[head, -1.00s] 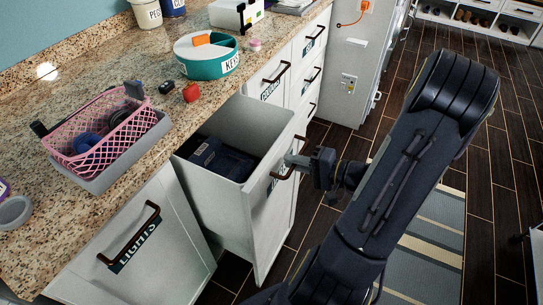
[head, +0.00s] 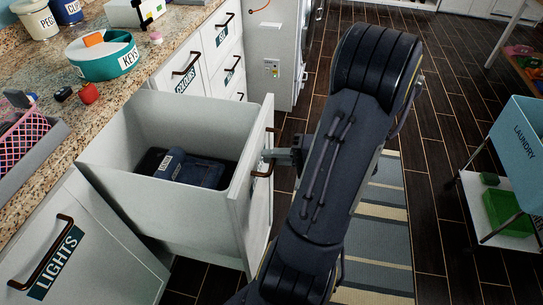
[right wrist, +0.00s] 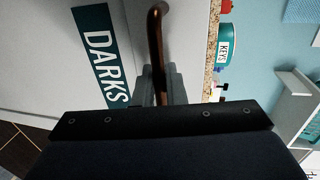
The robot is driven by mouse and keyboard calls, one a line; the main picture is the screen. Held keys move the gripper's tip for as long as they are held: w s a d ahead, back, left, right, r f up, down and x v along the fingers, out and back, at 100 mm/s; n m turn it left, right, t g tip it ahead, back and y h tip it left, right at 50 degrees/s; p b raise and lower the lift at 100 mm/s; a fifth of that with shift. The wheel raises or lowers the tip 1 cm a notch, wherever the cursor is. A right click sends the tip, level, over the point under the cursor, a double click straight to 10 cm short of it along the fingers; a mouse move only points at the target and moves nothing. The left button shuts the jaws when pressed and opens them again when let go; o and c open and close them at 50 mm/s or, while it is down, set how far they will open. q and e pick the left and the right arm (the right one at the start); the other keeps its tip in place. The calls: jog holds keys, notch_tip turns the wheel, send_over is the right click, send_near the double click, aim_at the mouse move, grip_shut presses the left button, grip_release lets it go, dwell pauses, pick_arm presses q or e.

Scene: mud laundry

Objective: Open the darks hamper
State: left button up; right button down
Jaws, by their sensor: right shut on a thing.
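The darks hamper (head: 120,185) is a white pull-out bin in the counter front, drawn well out with its top open. Dark blue folded clothing (head: 190,170) lies inside it. Its bronze handle (head: 263,170) is on the front panel. My right gripper (head: 272,153) is shut on that handle. In the right wrist view the handle (right wrist: 156,40) runs between the fingers, beside the teal DARKS label (right wrist: 103,60). My left gripper is not in view.
The closed LIGHTS hamper (head: 75,245) is at lower left, and the COLOURS front (head: 185,75) is behind the open bin. A striped rug (head: 380,220) lies on the floor. A trolley (head: 490,205) with a laundry basket (head: 520,140) stands at right.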

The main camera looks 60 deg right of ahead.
jog(key=c, duration=1.6)
grip_release()
jog(key=shift+c, duration=0.2)
jog(key=v, duration=0.8)
